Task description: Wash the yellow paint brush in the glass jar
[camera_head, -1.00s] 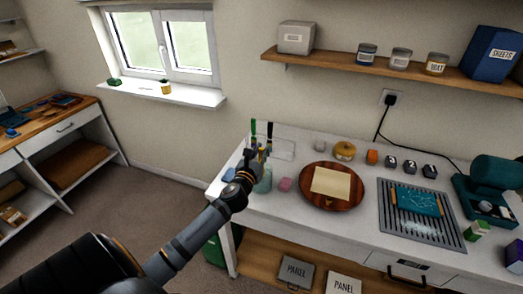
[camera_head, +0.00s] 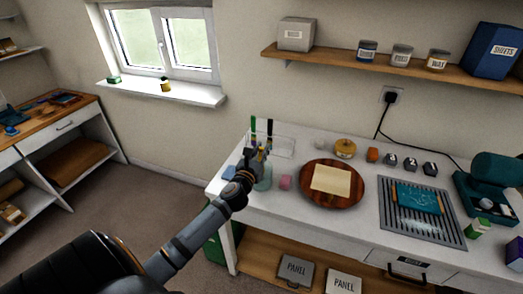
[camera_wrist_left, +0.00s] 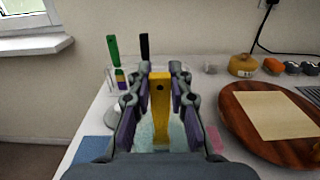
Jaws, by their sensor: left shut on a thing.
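My left gripper (camera_head: 257,161) is shut on the yellow paint brush (camera_wrist_left: 159,105), which stands roughly upright between the fingers in the left wrist view. The glass jar (camera_head: 264,182) stands on the white table near its left end, right at the gripper. Pale greenish glass also shows low between the fingers in the wrist view. The brush's lower end is hidden, so I cannot tell how deep it sits in the jar. My right gripper is in neither view.
A green-handled brush (camera_wrist_left: 113,52) and a black-handled one (camera_wrist_left: 144,46) stand upright in a clear holder behind the jar. A pink block (camera_head: 286,182) and a round wooden board (camera_head: 355,194) with a paper sheet are to the right. A blue pad (camera_wrist_left: 92,149) lies left.

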